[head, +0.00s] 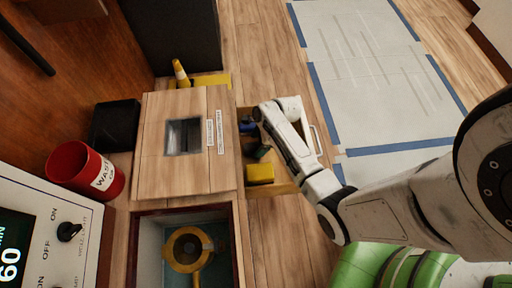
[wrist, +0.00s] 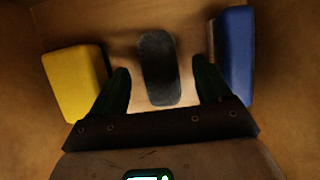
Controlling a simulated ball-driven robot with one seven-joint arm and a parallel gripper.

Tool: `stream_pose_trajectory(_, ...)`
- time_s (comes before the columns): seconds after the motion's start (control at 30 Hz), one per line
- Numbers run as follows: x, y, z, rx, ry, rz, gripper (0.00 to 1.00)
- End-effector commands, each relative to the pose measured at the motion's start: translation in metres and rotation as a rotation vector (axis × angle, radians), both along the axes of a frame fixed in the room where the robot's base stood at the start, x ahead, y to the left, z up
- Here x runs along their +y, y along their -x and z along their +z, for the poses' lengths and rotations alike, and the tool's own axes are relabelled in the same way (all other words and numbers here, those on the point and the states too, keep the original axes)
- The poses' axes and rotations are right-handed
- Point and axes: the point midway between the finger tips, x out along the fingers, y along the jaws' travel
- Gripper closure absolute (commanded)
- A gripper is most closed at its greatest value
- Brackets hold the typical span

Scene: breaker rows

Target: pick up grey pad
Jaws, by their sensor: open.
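The grey pad (wrist: 158,67) is a dark, rounded oblong lying on the floor of the wooden drawer, upright in the wrist view. My gripper (wrist: 161,86) is open, with one dark finger on each side of the pad's near part. A gap shows between the pad and each finger, and I cannot tell the height of the fingertips over the drawer floor. In the head view my gripper (head: 256,133) reaches into the open drawer (head: 285,184), and my arm hides the pad there.
A yellow block (wrist: 75,82) lies left of the pad and a blue block (wrist: 235,58) lies right, close to the fingers. The yellow block also shows in the head view (head: 260,173). Drawer walls surround them. A red waste bin (head: 72,164) stands far left.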

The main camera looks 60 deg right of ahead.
Motion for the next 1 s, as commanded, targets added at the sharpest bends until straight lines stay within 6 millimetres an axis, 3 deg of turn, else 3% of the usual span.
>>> stream_pose_trajectory(0.03,0.002,-0.002,-0.013,0.002,-0.001,0.001,0.22)
stream_pose_trajectory(0.13,0.004,-0.005,-0.019,0.001,0.001,0.0,0.22)
stream_pose_trajectory(1.0,0.005,-0.005,-0.023,0.001,0.0,-0.001,0.22)
